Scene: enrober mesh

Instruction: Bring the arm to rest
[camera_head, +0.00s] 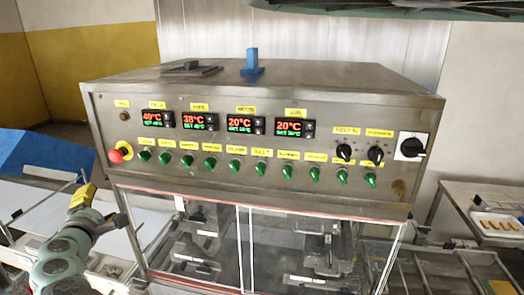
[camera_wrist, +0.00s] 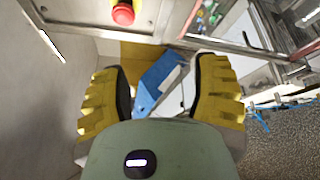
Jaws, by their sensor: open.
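My gripper (camera_wrist: 158,88) shows in the wrist view with its two yellow ridged fingers spread wide apart. Nothing is held between them. In the head view my gripper (camera_head: 84,197) is at the lower left, in front of the machine's left side, with its yellow finger part showing. My arm comes up from the bottom left corner. The steel machine (camera_head: 270,95) with its control panel fills the middle of the head view. A red stop button (camera_head: 120,152) sits at the panel's left end, above and right of the gripper; it also shows at the top of the wrist view (camera_wrist: 123,14).
The panel carries several green switches (camera_head: 233,166), black knobs and lit displays. Clear doors (camera_head: 240,240) hang below it. A blue sloped part (camera_head: 40,160) stands at the left. A tray of orange-brown pieces (camera_head: 495,226) lies on a bench at the right.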

